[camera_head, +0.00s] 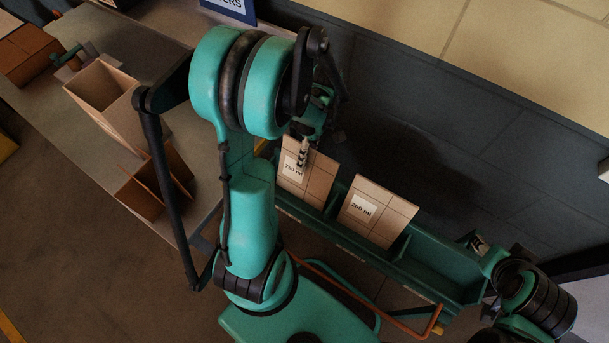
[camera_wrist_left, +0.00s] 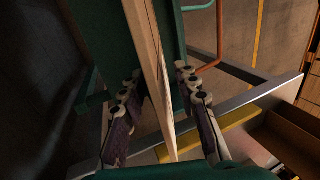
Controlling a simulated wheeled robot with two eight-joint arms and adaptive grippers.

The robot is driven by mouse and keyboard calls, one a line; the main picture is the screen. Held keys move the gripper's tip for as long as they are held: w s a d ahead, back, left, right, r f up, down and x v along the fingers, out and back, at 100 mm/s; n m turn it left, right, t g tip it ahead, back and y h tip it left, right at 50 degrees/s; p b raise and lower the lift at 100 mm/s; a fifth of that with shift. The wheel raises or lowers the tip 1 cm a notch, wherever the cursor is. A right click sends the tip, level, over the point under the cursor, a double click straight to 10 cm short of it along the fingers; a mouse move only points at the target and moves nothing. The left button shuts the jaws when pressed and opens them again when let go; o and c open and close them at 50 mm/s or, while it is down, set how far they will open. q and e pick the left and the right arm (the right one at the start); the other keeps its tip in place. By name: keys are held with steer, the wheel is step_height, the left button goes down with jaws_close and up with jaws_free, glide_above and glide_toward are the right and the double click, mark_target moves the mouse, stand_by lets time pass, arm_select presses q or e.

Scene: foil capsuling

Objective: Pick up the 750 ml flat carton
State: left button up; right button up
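The 750 ml flat carton (camera_head: 317,183) is a tan board with a white label, standing in the left part of a green rack. My left gripper (camera_head: 302,158) is at its upper edge. In the left wrist view the carton (camera_wrist_left: 154,70) shows edge-on between the two fingers of my left gripper (camera_wrist_left: 160,82). The fingers are open, one on each side, with a gap visible beside the board. My right gripper (camera_head: 479,244) is at the lower right, near the rack's right end. Its fingers are too small to read.
A bench (camera_head: 135,160) at the left holds an open tan box (camera_head: 105,88) and a brown divided box (camera_head: 152,190). An orange rail (camera_head: 350,291) runs below the rack.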

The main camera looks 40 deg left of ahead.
arm_select(q)
steer(key=shift+c, duration=0.4)
jaws_close()
steer(key=shift+r, duration=0.15)
